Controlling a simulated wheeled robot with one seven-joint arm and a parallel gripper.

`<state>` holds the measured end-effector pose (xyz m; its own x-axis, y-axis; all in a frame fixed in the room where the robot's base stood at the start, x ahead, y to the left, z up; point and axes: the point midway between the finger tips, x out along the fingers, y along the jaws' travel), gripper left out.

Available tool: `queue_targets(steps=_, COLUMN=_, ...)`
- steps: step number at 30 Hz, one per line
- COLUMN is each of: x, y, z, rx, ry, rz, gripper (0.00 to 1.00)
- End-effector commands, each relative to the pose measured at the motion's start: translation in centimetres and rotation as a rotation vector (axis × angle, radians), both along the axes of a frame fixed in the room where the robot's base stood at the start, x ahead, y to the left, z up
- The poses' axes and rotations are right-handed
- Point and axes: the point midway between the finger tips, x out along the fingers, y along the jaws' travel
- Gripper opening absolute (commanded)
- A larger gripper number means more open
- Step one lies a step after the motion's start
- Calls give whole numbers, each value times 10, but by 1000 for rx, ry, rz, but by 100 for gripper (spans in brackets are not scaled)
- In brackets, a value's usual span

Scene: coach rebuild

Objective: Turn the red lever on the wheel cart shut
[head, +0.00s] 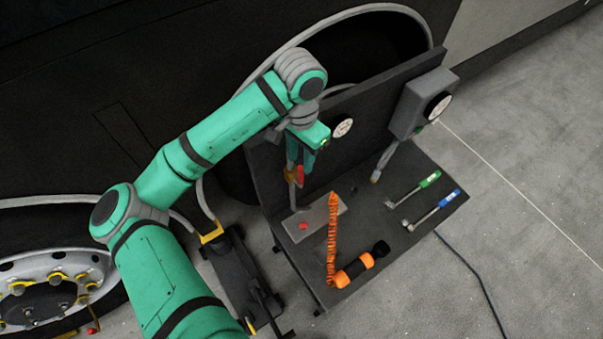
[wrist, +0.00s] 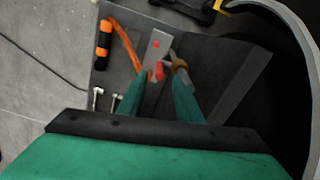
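The dark wheel cart (head: 395,240) stands with an upright back panel and a flat tray. The small red lever (head: 300,174) is in front of the panel, above a grey plate with a red button. My gripper (head: 301,169) points down from above at the lever, its two green fingers apart. In the wrist view, the red lever (wrist: 159,71) shows between the fingertips of my gripper (wrist: 160,80), with a brass-coloured fitting (wrist: 180,65) by the right finger. I cannot tell whether either finger touches the lever. Nothing is held.
An orange coiled hose (head: 333,240) and an orange-black handle (head: 356,268) lie on the tray. Tools with green (head: 430,179) and blue (head: 449,197) grips lie to the right. A grey gauge box (head: 415,100) is on the panel. A black jack (head: 240,275) stands left of the cart.

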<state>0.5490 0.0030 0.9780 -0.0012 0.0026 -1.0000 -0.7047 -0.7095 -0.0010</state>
Motion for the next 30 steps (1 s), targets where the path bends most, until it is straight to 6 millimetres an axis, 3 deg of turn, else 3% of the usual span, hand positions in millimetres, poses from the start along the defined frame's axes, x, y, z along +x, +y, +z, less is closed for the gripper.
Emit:
queue_targets(steps=12, x=0, y=-1, z=-69, rx=-1, ry=1, rz=0, gripper=32)
queue_targets(steps=18, x=0, y=-1, z=-83, rx=-2, ry=-1, rz=-1, gripper=32)
queue_targets(steps=27, x=0, y=-2, z=-85, rx=-3, ry=-1, rz=-3, gripper=32)
queue_targets(steps=30, x=0, y=-2, z=-85, rx=-3, ry=-1, rz=-3, gripper=10)
